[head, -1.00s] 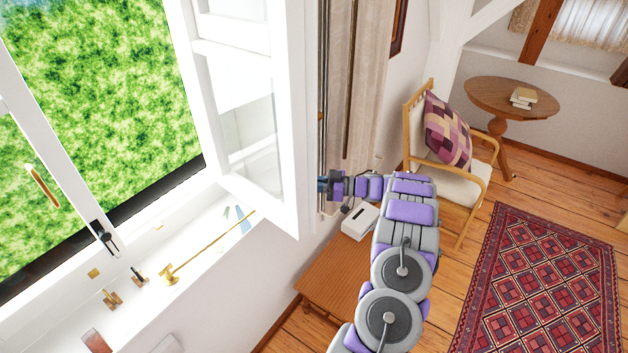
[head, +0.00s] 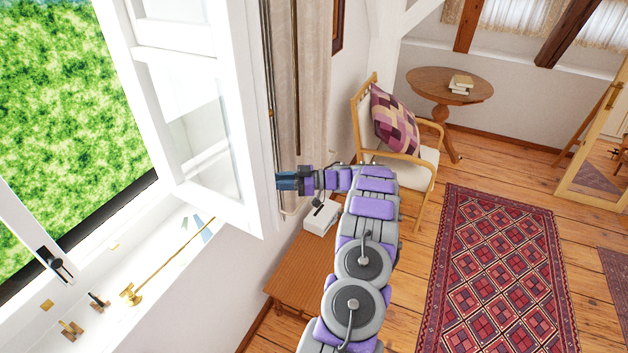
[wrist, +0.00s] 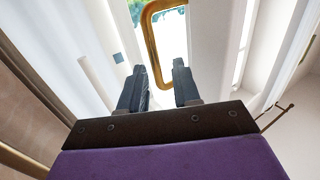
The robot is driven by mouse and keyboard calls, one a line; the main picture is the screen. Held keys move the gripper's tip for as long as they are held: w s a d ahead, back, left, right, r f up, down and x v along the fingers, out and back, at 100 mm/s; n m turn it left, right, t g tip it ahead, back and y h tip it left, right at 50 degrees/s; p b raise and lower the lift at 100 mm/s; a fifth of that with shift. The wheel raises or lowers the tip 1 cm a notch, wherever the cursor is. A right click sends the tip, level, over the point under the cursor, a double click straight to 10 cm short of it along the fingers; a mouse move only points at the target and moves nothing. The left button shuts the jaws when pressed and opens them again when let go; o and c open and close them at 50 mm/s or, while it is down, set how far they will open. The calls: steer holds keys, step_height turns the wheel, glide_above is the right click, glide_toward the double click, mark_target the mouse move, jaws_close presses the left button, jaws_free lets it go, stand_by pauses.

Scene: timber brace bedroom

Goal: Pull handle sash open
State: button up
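The white window sash (head: 240,110) stands swung inward into the room, at the upper left of the head view. Its brass loop handle (wrist: 153,45) shows in the wrist view, upright in front of my gripper (wrist: 159,66). My gripper is open, with its two dark fingers apart. The handle's lower end appears between the fingertips; I cannot tell whether they touch it. In the head view my gripper (head: 279,181) is just right of the sash's near edge, level with its lower part. The handle is hidden there behind the sash or gripper.
A sill (head: 160,300) with brass window hardware lies below the window. A beige curtain (head: 313,80) hangs close behind my gripper. A wooden side table (head: 300,272) with a white box (head: 321,217) stands below my arm. An armchair (head: 412,172) and patterned rug (head: 500,270) lie to the right.

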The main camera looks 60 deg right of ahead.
steer(key=w+d+b+v, duration=0.1)
steer(key=b+v, duration=0.1)
steer(key=v, duration=1.2)
steer(key=shift+d+f+b, duration=0.3)
steer(key=shift+d+f, duration=0.05)
steer(key=shift+f, duration=0.15)
